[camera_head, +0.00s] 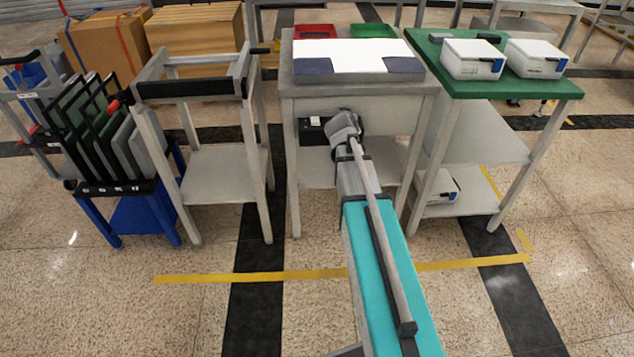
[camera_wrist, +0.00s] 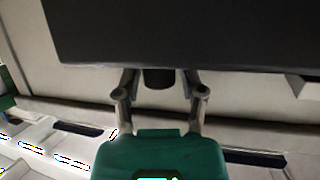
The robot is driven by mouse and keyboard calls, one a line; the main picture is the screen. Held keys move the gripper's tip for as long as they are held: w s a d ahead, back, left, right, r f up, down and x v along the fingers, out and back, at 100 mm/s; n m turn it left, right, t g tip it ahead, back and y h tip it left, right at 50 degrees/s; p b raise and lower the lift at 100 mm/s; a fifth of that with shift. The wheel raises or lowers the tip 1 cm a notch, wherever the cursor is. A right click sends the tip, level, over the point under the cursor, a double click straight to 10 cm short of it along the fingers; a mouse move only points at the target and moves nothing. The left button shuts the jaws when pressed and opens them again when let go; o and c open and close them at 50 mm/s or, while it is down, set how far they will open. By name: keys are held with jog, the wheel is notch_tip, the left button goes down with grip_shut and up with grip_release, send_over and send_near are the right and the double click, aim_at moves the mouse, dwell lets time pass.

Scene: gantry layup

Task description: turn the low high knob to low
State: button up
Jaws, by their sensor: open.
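A dark control box (camera_head: 312,131) is on the front of the middle table, below its top. Its right part is hidden behind my arm's end. In the wrist view a large dark panel (camera_wrist: 190,35) fills the top, and a short dark round knob (camera_wrist: 158,79) shows at its lower edge. My gripper (camera_wrist: 160,92) is open, with one finger on each side of the knob. Gaps show between the knob and the fingers. The knob's markings and its setting are not visible. In the head view my arm hides the fingers.
The middle table (camera_head: 375,106) carries a white sheet with dark patches, a red tray (camera_head: 315,31) and a green tray (camera_head: 373,31). A green-topped table (camera_head: 555,86) with white boxes stands close on the right. A grey frame stand (camera_head: 222,172) is on the left. Floor in front is clear.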

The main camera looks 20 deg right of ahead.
jog(key=shift+m+g+h, duration=0.3)
jog(key=shift+m+h, duration=0.3)
jog(key=shift+h, duration=0.1)
jog(key=shift+w+m+g+h, duration=0.15)
jog(key=shift+m+g+h, duration=1.85)
jog(key=shift+m+g, duration=0.45)
jog(key=shift+s+a+r+m, duration=0.2)
jog(key=shift+s+a+m, duration=0.05)
jog(key=shift+m, duration=0.1)
jog(key=p+v, duration=0.5)
jog(key=v, duration=0.8)
jog(key=s+a+f+n+g+y+b, duration=0.1)
jog(key=s+a+f+n+g+y, duration=0.1)
jog(key=s+f, duration=0.4)
jog(key=s+a+f+n+g+y+b, duration=0.1)
jog(key=s+a+f+n+g+y, duration=0.1)
jog(key=s+f+n+y, duration=0.3)
jog(key=shift+s+a+f, duration=0.6)
jog(key=shift+s, duration=0.35)
jog(key=shift+g, duration=0.25)
jog(key=s+a+f+n+g+y, duration=0.1)
jog(key=s+a+f+n+y, duration=0.1)
jog(key=s+a+n+y, duration=0.3)
jog(key=s+a, duration=0.1)
jog(key=s, duration=0.1)
jog(key=shift+s+a+n+g, duration=0.25)
jog(key=shift+s+n+g, duration=0.05)
jog(key=shift+s+n, duration=0.1)
